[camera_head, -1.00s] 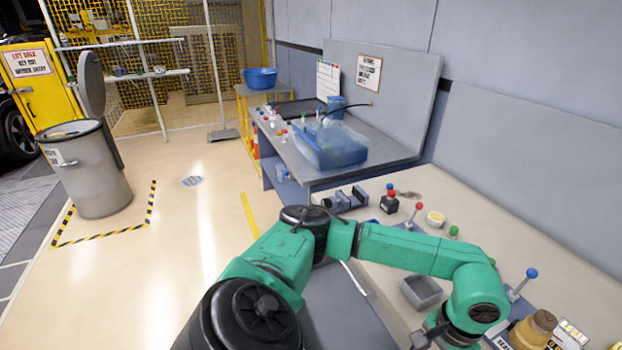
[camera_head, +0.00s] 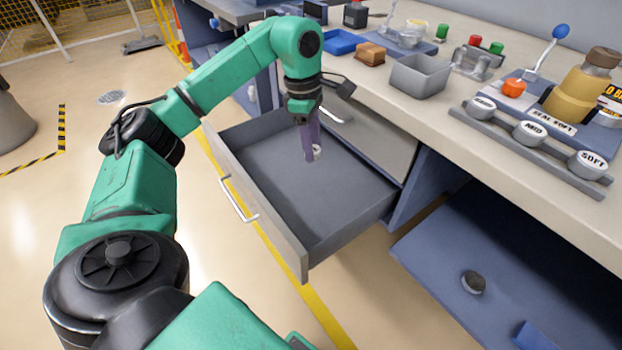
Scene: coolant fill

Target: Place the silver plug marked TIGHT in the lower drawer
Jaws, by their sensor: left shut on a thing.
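The lower drawer (camera_head: 262,232) is pulled open below the bench, and its grey inside looks empty. A closed upper drawer front (camera_head: 372,143) with a handle is above it. My left gripper (camera_head: 311,140) points down over the open drawer, its fingers shut on a small silver plug (camera_head: 316,153). Only the plug's end shows at the fingertips, and I cannot read its marking. The plug appears above the drawer floor, inside the outline of its walls; the exact height is hard to tell. My right gripper is not in view.
On the bench are a grey open bin (camera_head: 419,76), a brown block (camera_head: 370,54), a blue tray (camera_head: 338,42) and a rack with silver knobs marked MED (camera_head: 530,131) and SOFT (camera_head: 588,163). A blue shelf (camera_head: 500,255) with a dark round piece lies right of the drawer.

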